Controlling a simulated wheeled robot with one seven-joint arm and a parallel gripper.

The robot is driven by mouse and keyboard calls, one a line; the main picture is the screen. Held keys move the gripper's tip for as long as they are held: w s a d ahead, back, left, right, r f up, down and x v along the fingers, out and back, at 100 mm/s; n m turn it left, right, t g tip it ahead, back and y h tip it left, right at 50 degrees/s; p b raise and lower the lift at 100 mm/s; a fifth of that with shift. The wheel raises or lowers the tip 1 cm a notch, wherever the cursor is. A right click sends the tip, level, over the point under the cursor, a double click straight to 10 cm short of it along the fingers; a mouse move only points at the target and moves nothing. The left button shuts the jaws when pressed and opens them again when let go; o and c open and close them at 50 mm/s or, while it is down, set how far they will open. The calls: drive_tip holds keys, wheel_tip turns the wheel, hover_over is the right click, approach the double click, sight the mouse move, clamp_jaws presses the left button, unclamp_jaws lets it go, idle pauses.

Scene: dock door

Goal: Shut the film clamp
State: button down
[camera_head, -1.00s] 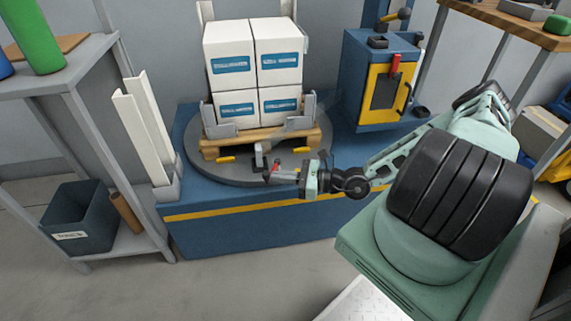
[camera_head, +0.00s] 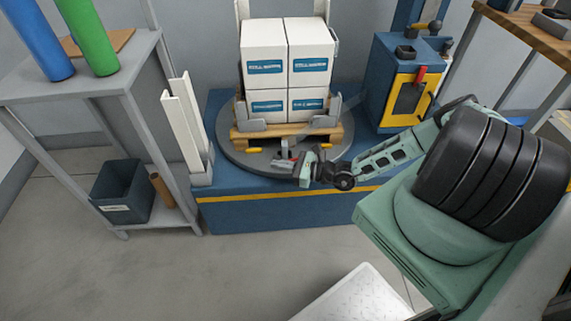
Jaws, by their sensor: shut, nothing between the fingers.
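The film clamp (camera_head: 283,148) appears to be the small grey upright piece at the front of the round turntable (camera_head: 236,156). A small red part shows beside it. I cannot tell whether its jaw stands open or shut. My gripper (camera_head: 291,163) is at the turntable's front edge, just in front of and slightly right of the clamp, pointing left. It is shut and empty. The gripper partly hides the clamp's lower right side, and I cannot tell if they touch. White boxes (camera_head: 264,52) stand stacked on a wooden pallet (camera_head: 246,137) on the turntable.
A blue cabinet with a yellow door frame (camera_head: 402,98) stands right of the turntable. White corner posts (camera_head: 181,125) lean at its left. A grey shelf (camera_head: 130,75) holds green (camera_head: 88,35) and blue (camera_head: 36,38) rolls.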

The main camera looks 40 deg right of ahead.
drive_tip(key=shift+w+p, duration=0.35)
drive_tip(key=shift+w, duration=0.6)
idle(0.7)
